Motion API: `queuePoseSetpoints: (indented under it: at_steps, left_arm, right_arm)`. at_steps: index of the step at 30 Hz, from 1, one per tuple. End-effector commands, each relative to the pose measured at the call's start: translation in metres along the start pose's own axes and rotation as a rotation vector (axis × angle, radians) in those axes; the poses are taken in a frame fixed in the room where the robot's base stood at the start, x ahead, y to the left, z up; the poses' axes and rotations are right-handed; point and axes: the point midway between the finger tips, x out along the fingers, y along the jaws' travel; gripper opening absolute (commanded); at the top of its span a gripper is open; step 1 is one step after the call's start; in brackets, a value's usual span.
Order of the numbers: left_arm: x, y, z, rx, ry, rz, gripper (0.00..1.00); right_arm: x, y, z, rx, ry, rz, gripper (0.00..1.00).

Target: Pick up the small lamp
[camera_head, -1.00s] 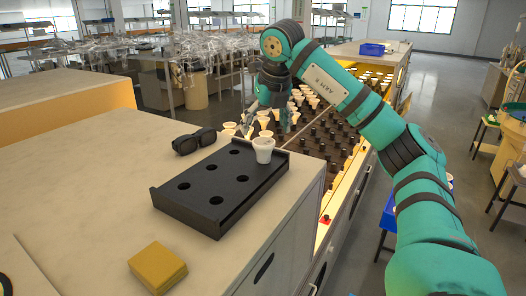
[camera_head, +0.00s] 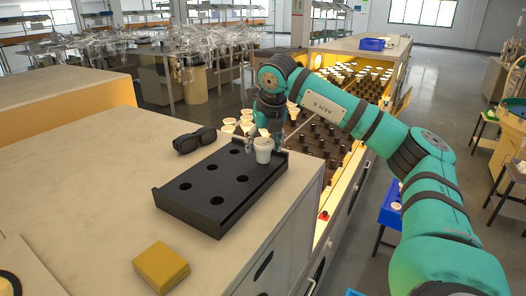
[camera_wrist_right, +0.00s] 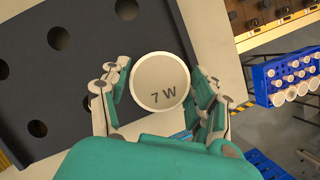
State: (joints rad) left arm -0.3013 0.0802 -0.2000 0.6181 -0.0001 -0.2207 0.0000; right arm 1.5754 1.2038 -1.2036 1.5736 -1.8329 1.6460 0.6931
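The small lamp (camera_head: 263,151) is white and cup-shaped and stands upright at the far right corner of the black holed tray (camera_head: 196,212). In the right wrist view its round face (camera_wrist_right: 160,82) reads "7 W". My right gripper (camera_head: 262,144) is down at the lamp from behind. In the wrist view its fingers (camera_wrist_right: 160,90) are spread on both sides of the lamp, close to its rim. The fingers look open; contact is not clear. The lamp's lower part is hidden in the wrist view. My left gripper is not in view.
Dark safety glasses (camera_head: 194,141) and a yellow sponge-like block (camera_head: 161,267) lie on the counter (camera_head: 100,200) beside the tray. Behind it is a rack (camera_head: 325,145) with several white lamps and dark sockets. A blue crate (camera_wrist_right: 281,78) stands to the right.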

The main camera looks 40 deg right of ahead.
Motion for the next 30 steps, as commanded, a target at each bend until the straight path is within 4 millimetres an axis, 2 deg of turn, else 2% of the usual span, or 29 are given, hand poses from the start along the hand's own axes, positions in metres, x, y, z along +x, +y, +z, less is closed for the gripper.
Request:
queuePoseSetpoints:
  at_steps: [1, 8, 20, 27, 30]
  left_arm:
    - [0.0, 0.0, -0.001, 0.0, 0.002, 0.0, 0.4]
    - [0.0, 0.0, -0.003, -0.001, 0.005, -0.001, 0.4]
    - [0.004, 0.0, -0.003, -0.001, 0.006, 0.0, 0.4]
    - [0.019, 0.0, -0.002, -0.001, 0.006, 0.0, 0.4]
    - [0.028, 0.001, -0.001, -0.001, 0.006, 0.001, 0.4]
  right_arm:
    - [0.0, 0.0, 0.0, 0.0, 0.0, 0.0, 0.53]
    - [0.0, 0.0, 0.0, 0.0, 0.0, 0.0, 0.23]
    - [-0.006, 0.001, 0.003, -0.001, -0.003, 0.001, 0.22]
    - [-0.033, 0.001, 0.014, 0.0, -0.004, 0.003, 0.22]
    - [-0.034, -0.025, 0.007, 0.005, -0.001, -0.001, 0.22]
